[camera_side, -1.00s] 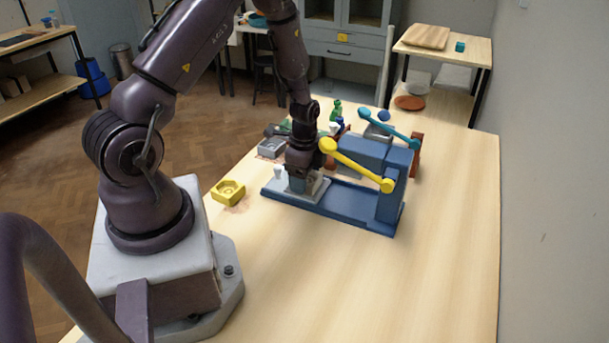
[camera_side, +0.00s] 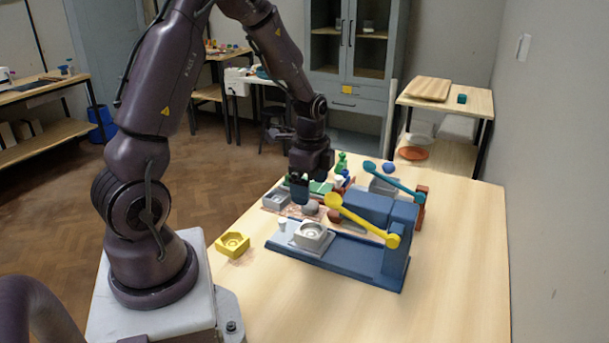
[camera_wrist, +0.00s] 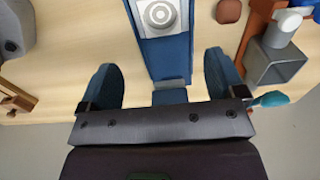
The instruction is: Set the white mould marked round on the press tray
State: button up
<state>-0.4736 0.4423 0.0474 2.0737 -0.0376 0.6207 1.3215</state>
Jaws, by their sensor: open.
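The white mould (camera_side: 313,234) has a round recess in its top. It sits flat on the pale grey press tray (camera_side: 286,237), which lies on the rail of the blue press (camera_side: 360,262) with the yellow lever (camera_side: 358,219). In the wrist view the white mould (camera_wrist: 158,14) shows its rings, at the top edge of the picture. My gripper (camera_side: 302,190) is open and empty, above and behind the mould and clear of it.
A yellow mould (camera_side: 232,244) lies left of the press and a grey mould (camera_side: 276,200) behind it. A second press with a teal lever (camera_side: 398,181) stands behind the blue one. The right of the table is clear.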

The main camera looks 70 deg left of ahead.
jog(key=s+d+r+n+t, duration=0.2)
jog(key=d+r+n+t, duration=0.15)
jog(key=d+r, duration=0.85)
jog(key=s+d+r+n+t, duration=0.2)
jog(key=s+d+r+n, duration=0.3)
jog(key=s+r, duration=0.3)
jog(key=shift+s+d, duration=0.15)
jog(key=shift+s, duration=0.35)
